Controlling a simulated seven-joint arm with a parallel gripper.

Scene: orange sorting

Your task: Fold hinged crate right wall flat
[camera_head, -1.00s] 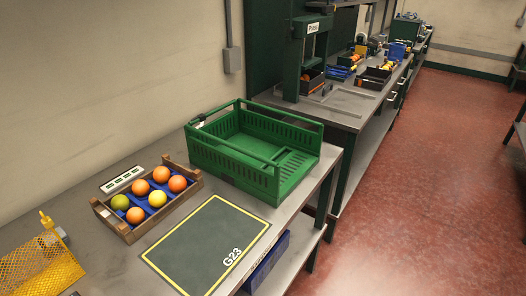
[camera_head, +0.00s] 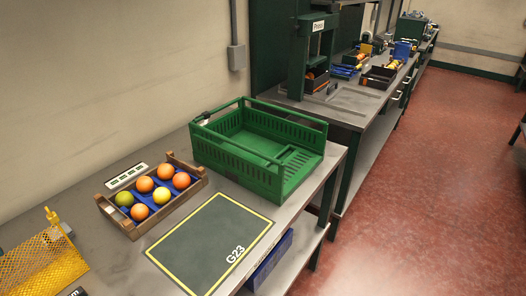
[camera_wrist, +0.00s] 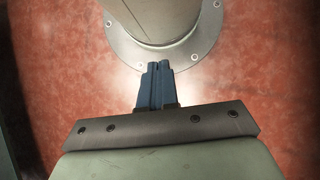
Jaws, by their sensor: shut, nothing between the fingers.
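The green hinged crate (camera_head: 238,172) stands on the grey bench in the head view. Its long front and back walls and its left end wall stand upright. At the right end a slatted panel (camera_head: 299,160) lies low and about flat inside the crate, and no upright wall shows there. My gripper (camera_wrist: 157,68) shows only in the wrist view, its blue fingers shut together and empty. It is over the red floor, beside a round bolted flange, with no crate in that view.
A wooden tray (camera_head: 113,213) of several oranges and other fruit stands left of the crate. A dark mat marked G23 (camera_head: 205,245) lies clear in front. A yellow mesh holder (camera_head: 45,262) is at lower left. A press (camera_head: 303,60) stands on the bench behind.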

